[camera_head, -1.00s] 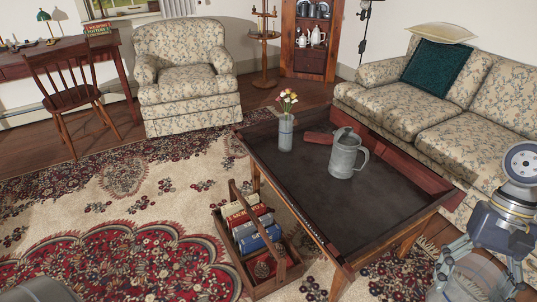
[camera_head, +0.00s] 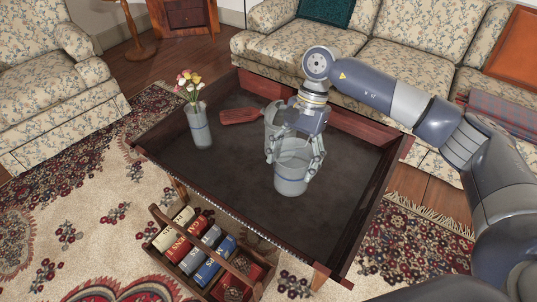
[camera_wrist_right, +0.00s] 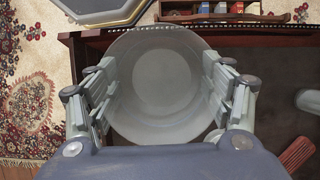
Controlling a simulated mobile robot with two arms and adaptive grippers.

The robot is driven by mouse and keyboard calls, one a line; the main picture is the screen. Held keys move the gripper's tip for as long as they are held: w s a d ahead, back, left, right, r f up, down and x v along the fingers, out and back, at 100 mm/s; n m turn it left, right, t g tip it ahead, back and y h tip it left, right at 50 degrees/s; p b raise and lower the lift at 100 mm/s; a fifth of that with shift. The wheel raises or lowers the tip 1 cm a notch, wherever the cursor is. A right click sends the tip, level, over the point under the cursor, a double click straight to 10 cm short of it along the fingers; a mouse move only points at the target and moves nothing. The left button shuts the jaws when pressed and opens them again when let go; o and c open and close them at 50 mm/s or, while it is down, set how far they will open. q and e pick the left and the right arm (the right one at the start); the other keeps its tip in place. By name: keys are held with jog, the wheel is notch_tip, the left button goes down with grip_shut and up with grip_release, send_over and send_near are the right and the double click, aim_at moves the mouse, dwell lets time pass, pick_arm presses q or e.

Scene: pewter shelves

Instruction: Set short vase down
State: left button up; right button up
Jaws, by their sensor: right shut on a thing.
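The short vase (camera_head: 291,180) is a clear, wide, open-topped glass with a blue band. My right gripper (camera_head: 295,158) is shut on it, with fingers on both sides. The vase is upright over the dark tray-like top of the coffee table (camera_head: 240,185), near its front middle. I cannot tell whether its base touches the surface. In the right wrist view I look down into the empty vase (camera_wrist_right: 165,80), between the fingers of the right gripper (camera_wrist_right: 163,95). My left gripper does not show.
A metal pitcher (camera_head: 271,122) stands just behind the gripper, partly hidden. A flower vase (camera_head: 199,128) stands at the table's left, and a reddish wooden object (camera_head: 238,116) lies behind. Raised rims edge the table. A caddy of books (camera_head: 158,247) stands on the rug. The table's right part is clear.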

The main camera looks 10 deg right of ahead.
aim_at(301, 160)
jog(key=w+f+m+t, duration=0.1)
jog(key=f+m, duration=0.1)
jog(key=m, duration=0.1)
jog(key=w+d+f+m+t+b, duration=0.1)
jog(key=f+m, duration=0.1)
jog(key=w+d+f+m+t+y+b, duration=0.1)
jog(key=f+m, duration=0.1)
jog(key=m, duration=0.1)
jog(key=shift+d+m, duration=0.25)
jog(key=shift+m, duration=0.05)
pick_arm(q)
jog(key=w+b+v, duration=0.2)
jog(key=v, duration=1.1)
pick_arm(e)
jog(key=w+d+f+m+t+h, duration=0.1)
jog(key=w+d+f+m+t, duration=0.3)
jog(key=d+m, duration=0.45)
jog(key=shift+m, duration=0.55)
jog(key=f, duration=0.3)
jog(key=a+f+b, duration=0.1)
jog(key=f, duration=0.3)
jog(key=s+f+b, duration=0.1)
jog(key=f, duration=0.3)
jog(key=shift+a, duration=0.15)
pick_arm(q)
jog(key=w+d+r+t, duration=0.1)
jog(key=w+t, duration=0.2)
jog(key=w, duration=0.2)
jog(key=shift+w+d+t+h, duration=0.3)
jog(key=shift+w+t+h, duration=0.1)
